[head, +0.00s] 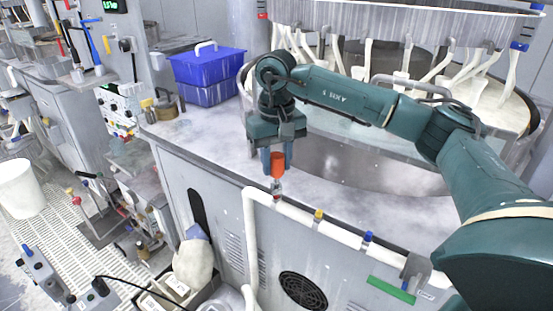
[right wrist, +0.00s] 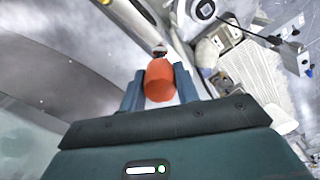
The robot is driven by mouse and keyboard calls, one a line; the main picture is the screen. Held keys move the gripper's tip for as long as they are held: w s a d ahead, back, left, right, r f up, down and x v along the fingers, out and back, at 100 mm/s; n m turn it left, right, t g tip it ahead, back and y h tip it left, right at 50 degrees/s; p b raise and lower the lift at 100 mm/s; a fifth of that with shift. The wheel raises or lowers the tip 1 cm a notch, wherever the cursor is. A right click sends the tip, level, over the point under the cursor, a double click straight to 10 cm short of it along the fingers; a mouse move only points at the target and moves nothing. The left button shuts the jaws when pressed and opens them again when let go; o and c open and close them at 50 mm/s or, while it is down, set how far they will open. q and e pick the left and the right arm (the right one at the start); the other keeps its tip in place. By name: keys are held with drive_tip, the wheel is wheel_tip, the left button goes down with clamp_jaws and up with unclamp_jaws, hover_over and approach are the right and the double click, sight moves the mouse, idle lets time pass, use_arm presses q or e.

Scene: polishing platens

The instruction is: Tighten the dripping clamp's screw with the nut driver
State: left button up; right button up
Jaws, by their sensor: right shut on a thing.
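My right gripper (head: 278,168) is shut on the orange-red handle of the nut driver (head: 277,158). It holds the driver upright, shaft down, above the white pipe (head: 296,212) along the cabinet's front edge. In the right wrist view, the handle (right wrist: 160,82) sits between the two blue-grey fingers. The driver's lower end is over a clamp (head: 277,197) on the pipe near its left bend; whether it touches the screw is too small to tell. Two other clamps, with a yellow mark (head: 318,215) and a blue mark (head: 368,237), sit farther right. I see no drip clearly. My left gripper is not in view.
A blue lidded bin (head: 207,75) stands on the wet grey worktop (head: 210,135). The large round polishing machine (head: 400,30) with white hoses is behind my right arm. A fan grille (head: 303,288) and a green strip (head: 390,290) are on the cabinet front below the pipe.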

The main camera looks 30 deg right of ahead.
drive_tip(key=shift+r, duration=0.15)
drive_tip(key=shift+r+p, duration=0.25)
drive_tip(key=shift+p, duration=0.05)
drive_tip(key=shift+f+b, duration=0.4)
drive_tip(key=shift+f, duration=0.1)
idle(1.4)
drive_tip(key=shift+r+p, duration=0.3)
drive_tip(key=shift+r, duration=0.1)
drive_tip(key=shift+a, duration=0.1)
idle(0.6)
drive_tip(key=shift+f, duration=0.25)
idle(1.0)
drive_tip(key=shift+r, duration=0.15)
drive_tip(key=shift+r, duration=0.15)
